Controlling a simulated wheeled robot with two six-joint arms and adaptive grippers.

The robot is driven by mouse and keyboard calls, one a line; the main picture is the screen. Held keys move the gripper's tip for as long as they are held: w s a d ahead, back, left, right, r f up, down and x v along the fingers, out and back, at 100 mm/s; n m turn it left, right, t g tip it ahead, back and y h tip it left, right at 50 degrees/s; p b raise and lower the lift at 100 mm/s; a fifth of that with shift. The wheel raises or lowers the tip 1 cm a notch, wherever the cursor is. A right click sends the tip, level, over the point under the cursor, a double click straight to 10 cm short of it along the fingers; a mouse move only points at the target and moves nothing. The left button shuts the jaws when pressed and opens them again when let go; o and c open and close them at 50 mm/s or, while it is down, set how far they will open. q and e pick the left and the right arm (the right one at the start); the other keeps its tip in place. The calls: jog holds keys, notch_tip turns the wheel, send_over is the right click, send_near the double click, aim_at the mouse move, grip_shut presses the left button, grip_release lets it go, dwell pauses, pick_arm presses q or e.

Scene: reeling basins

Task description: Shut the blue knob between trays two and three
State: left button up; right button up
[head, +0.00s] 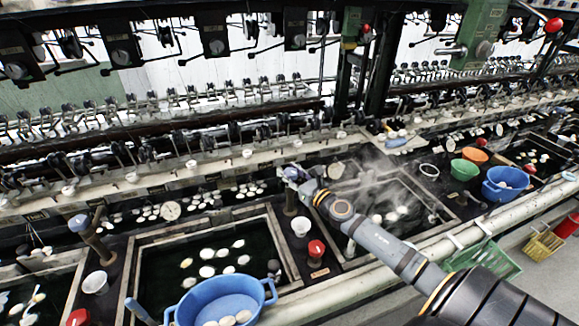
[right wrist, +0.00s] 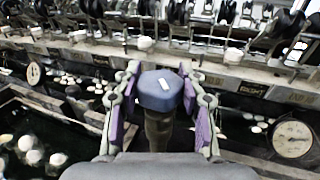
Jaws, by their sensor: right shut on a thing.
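The blue knob (right wrist: 160,90) tops a dark upright post, with a white mark on its top. My right gripper (right wrist: 162,105) is shut on it, with purple-padded fingers at its two sides. In the head view my right gripper (head: 292,176) hides most of the knob, above its post (head: 291,202). The post stands between a dark water tray (head: 140,246) on the left and a steaming tray (head: 436,205) on the right, both holding pale cocoons. My left gripper is not in view.
Another blue knob (head: 78,222) stands on a tilted post further left. A white cup (head: 301,226) and a red knob (head: 316,248) are near the held knob's post. A blue tub (head: 222,300) sits at the front tray. Dial gauges (right wrist: 293,139) line the back.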

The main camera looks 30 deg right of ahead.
jog(key=m+h+p, duration=0.1)
jog(key=h+p, duration=0.1)
jog(key=r+m+h+p, duration=0.1)
jog(key=p, duration=0.1)
jog(key=shift+h, duration=0.4)
jog(key=m+h, duration=0.1)
jog(key=m+h+p, duration=0.1)
jog(key=h, duration=0.1)
jog(key=shift+f+m+g, duration=0.3)
jog(key=shift+g, duration=0.1)
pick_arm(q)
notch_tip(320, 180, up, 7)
pick_arm(e)
jog(key=shift+f+m+g+h, duration=0.1)
jog(key=shift+m+g+h, duration=0.75)
jog(key=shift+h, duration=0.75)
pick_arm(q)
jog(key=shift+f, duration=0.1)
pick_arm(e)
jog(key=shift+d+m+h, duration=0.1)
jog(key=shift+m+h, duration=0.2)
jog(key=shift+m, duration=0.05)
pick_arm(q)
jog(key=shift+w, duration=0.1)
pick_arm(e)
jog(key=o, duration=1.2)
jog(key=shift+f, duration=0.1)
jog(key=v, duration=1.2)
